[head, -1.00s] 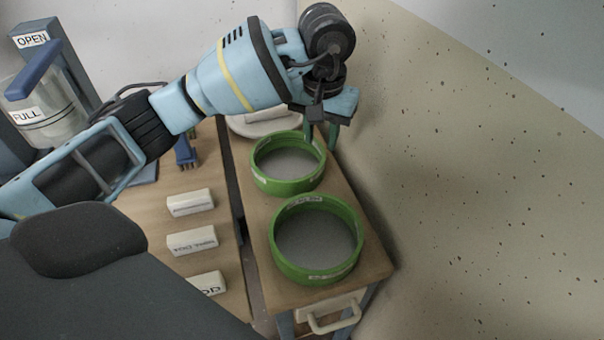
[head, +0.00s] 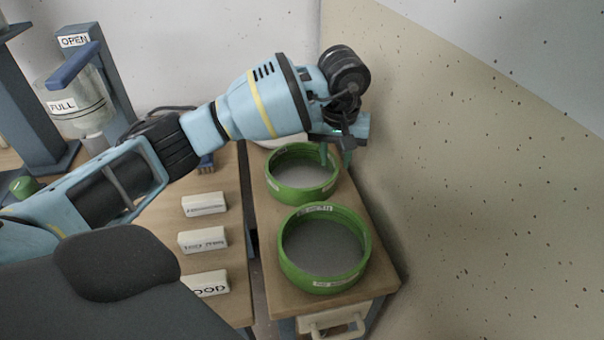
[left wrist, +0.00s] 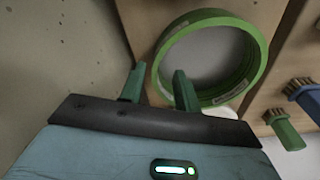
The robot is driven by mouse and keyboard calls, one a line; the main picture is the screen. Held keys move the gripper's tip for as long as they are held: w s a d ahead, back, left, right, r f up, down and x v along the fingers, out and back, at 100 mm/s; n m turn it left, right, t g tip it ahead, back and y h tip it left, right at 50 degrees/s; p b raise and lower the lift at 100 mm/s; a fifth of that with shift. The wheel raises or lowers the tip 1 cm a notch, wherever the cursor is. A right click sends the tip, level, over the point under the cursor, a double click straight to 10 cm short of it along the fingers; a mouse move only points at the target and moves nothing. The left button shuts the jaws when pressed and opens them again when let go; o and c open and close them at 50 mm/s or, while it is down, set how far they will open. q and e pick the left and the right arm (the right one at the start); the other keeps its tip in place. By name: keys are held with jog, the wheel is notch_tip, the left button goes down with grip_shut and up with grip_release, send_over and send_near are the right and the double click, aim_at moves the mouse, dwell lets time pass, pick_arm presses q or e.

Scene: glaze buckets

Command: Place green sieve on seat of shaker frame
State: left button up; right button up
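Two green sieves with grey mesh lie on the narrow wooden cart top: a near sieve (head: 325,281) and a far sieve (head: 300,192). My left gripper (head: 336,155) is above the right back rim of the far sieve, fingers pointing down. In the left wrist view, the two green fingers of this gripper (left wrist: 158,88) stand apart, with the rim of a sieve (left wrist: 258,62) showing between them. I cannot tell whether either finger touches it. My right gripper is out of view. I cannot pick out the shaker frame or its seat for certain; blue-grey posts (head: 30,110) stand at the left.
White labelled blocks (head: 203,241) line the wooden table left of the cart, across a narrow gap. A jar marked FULL (head: 85,108) and a post marked OPEN (head: 100,60) stand at the back left. Brushes (left wrist: 283,128) lie beyond the sieve. A speckled wall (head: 450,190) closes the right side.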

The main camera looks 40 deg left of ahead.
aim_at(334, 168)
pick_arm(q)
jog(key=f, duration=0.3)
jog(key=w+f, duration=0.1)
jog(key=f, duration=0.1)
jog(key=shift+a, duration=0.25)
grip_shut()
